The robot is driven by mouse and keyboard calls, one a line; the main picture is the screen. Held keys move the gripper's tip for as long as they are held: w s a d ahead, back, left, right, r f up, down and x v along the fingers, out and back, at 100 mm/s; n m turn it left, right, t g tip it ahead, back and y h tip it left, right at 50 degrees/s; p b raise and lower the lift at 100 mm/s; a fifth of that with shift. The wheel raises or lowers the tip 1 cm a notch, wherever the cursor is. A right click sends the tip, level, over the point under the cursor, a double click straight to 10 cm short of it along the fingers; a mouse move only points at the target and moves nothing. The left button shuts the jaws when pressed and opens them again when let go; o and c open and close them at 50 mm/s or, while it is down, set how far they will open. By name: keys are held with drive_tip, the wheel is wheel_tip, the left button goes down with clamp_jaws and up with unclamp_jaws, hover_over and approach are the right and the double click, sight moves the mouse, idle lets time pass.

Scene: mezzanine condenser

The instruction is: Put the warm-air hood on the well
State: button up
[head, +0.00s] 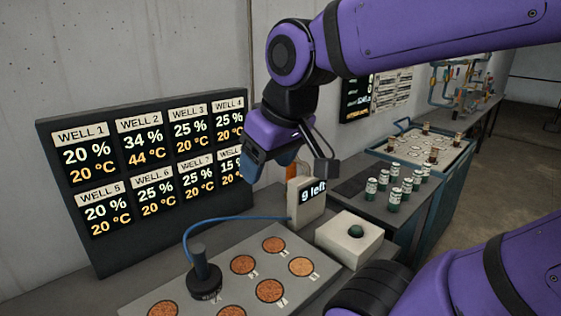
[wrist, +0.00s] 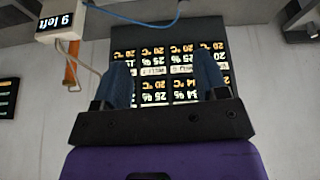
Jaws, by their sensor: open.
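The warm-air hood (head: 205,278) is a black piece with an upright grip and a blue hose. It stands on the grey well plate (head: 150,292), among several wells with orange-brown round fills, such as one well (head: 270,290) in front to its right. The well beneath the hood is hidden. My gripper (head: 272,165) is above and behind the plate, in front of the display board, apart from the hood. In the wrist view my gripper (wrist: 163,75) has its two blue fingers spread with nothing between them.
The display board (head: 110,250) stands at the left; WELL 2 reads 34 % and 44 °C. A "9 left" counter (head: 307,203) and a box with a dark button (head: 352,243) are right of the plate. Several vials (head: 393,200) and a tray (head: 450,158) are farther right.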

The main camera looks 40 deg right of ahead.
drive_tip(key=s, duration=0.2)
drive_tip(key=shift+s+d+r+m, duration=0.2)
drive_tip(key=shift+s+r+m, duration=0.1)
drive_tip(key=shift+m, duration=0.1)
